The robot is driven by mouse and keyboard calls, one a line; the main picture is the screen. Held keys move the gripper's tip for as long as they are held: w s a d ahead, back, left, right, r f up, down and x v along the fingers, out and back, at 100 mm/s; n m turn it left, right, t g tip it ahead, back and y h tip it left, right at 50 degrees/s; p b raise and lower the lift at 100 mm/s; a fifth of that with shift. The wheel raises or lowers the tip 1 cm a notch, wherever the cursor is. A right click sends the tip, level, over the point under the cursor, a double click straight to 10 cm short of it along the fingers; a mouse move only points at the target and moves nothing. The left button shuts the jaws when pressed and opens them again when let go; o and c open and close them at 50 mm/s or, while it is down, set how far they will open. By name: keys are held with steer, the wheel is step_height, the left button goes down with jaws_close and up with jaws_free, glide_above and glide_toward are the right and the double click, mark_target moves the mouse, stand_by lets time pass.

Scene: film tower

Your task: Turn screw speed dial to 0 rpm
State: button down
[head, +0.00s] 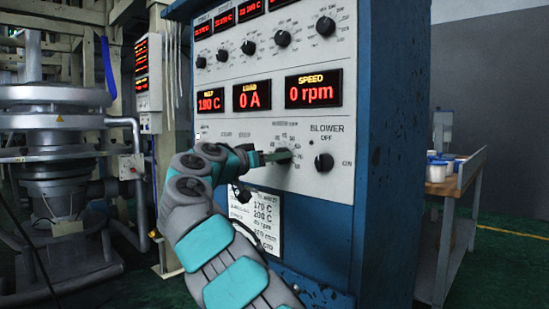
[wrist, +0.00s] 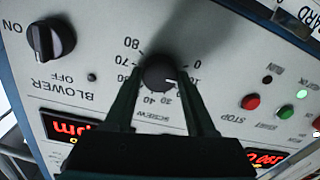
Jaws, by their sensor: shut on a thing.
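The screw speed dial (head: 284,156) is a small dark round knob on the pale front panel of the blue cabinet. In the wrist view the dial (wrist: 158,72) sits between my two fingers, ringed by printed numbers. Its white mark points right in that view, near the low numbers; the exact reading is partly hidden. My gripper (head: 273,157) reaches the panel from the left and is shut on the dial; the fingers also show in the wrist view (wrist: 162,84). The speed display (head: 314,89) above reads 0 rpm.
The blower knob (head: 323,162) is close to the right of the dial. Red (wrist: 250,101) and green (wrist: 284,112) buttons are on the panel too. A paper sheet (head: 268,236) hangs below. A bench (head: 447,187) with tubs stands at the right.

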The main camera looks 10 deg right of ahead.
steer(key=shift+r+n+p, duration=0.15)
steer(key=shift+n+p, duration=2.3)
steer(key=shift+n, duration=0.25)
steer(key=shift+c, duration=1.1)
jaws_free()
steer(key=v, duration=0.7)
steer(key=shift+s+a, duration=0.25)
steer(key=shift+a, duration=0.1)
